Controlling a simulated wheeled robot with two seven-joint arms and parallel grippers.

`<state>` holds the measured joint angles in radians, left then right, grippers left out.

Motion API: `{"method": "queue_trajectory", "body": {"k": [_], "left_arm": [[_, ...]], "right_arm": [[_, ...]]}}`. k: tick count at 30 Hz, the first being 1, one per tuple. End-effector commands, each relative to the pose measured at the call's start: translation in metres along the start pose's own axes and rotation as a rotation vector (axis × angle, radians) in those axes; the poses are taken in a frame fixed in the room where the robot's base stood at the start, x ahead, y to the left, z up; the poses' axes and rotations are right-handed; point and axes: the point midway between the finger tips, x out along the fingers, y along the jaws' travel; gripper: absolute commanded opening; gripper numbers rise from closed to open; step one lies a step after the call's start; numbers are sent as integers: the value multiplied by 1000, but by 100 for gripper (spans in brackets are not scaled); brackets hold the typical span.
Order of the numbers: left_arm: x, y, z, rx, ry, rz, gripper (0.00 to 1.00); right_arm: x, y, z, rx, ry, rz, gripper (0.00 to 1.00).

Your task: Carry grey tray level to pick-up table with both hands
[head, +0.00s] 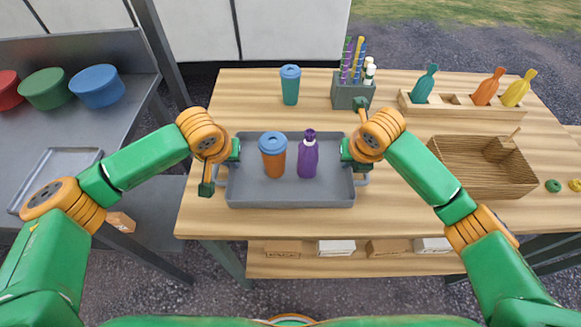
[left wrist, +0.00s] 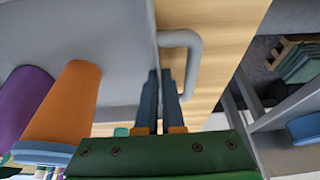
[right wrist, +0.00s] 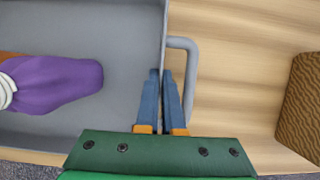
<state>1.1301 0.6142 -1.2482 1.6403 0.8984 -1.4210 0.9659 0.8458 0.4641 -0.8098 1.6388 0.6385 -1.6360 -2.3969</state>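The grey tray (head: 290,196) is over the wooden table near its front edge and looks level; whether it touches the table I cannot tell. An orange cup with a blue lid (head: 273,160) and a purple bottle (head: 308,158) stand upright in it. My left gripper (head: 230,158) is at the tray's left end; in the left wrist view its fingers (left wrist: 161,75) are close together on the tray's edge beside the handle (left wrist: 192,45). My right gripper (head: 351,158) is at the right end, its fingers (right wrist: 160,75) likewise on the rim beside the handle (right wrist: 190,65).
A grey counter (head: 115,125) with several bowls stands left, across a gap.

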Motion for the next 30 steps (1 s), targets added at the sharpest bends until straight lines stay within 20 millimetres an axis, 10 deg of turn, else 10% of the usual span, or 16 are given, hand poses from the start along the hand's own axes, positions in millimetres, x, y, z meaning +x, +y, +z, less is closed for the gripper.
{"method": "queue_trajectory", "body": {"k": [30], "left_arm": [[-47, 0, -20, -1, 1, -1, 0]], "right_arm": [[-47, 0, 20, 0, -1, 0, 0]]}}
